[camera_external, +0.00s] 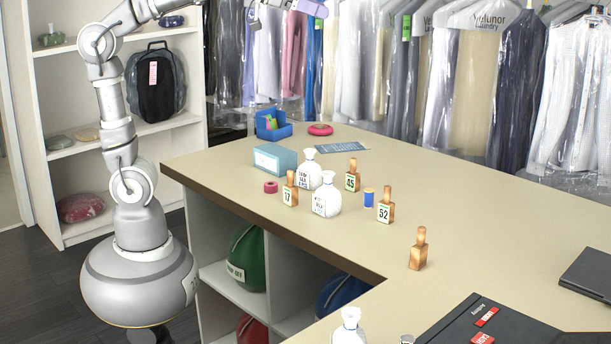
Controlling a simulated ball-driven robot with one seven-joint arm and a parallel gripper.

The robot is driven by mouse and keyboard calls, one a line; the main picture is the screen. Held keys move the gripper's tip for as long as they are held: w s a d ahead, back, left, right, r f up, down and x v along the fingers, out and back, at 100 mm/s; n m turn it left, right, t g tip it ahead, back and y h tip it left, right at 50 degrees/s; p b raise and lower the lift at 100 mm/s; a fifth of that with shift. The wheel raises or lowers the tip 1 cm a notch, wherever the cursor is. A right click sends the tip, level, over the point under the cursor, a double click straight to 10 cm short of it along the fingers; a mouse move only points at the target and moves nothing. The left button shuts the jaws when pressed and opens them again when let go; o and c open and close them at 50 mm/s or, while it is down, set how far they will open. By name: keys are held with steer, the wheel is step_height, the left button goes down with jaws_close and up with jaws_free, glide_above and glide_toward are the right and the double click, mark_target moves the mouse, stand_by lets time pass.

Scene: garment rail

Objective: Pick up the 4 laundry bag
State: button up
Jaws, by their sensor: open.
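No bag with a readable 4 shows. A green bag (248,262) with a white label sits in an upper cubby under the counter (440,225). A blue bag (340,292) sits in the cubby to its right, partly hidden by the counter. A red bag (252,331) is below the green one, cut off by the frame's bottom edge. What seems to be my gripper (258,14) shows only partly at the top edge, in front of the hanging garments. It is open, high above and far from the bags. Nothing shows between its jaws.
White bottles (326,198), wooden numbered tags (353,176), a blue box (275,159) and a blue tray (273,126) stand on the counter. Wrapped garments (470,85) hang behind. A shelf (50,195) at left holds a backpack (155,85). The counter's right middle is mostly clear.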

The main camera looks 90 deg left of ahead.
steer(key=shift+m+t+h, duration=0.4)
steer(key=shift+t+h, duration=0.2)
steer(key=s+d+r, duration=0.1)
steer(key=s, duration=0.1)
steer(key=s+d+r+b, duration=0.1)
steer(key=s+d, duration=0.1)
steer(key=shift+d+r, duration=0.15)
steer(key=shift+d, duration=0.1)
steer(key=shift+c, duration=1.3)
steer(key=shift+s+d+r, duration=0.2)
steer(key=shift+r, duration=0.05)
steer(key=c, duration=0.4)
steer(key=shift+c, duration=1)
steer(key=shift+w, duration=0.1)
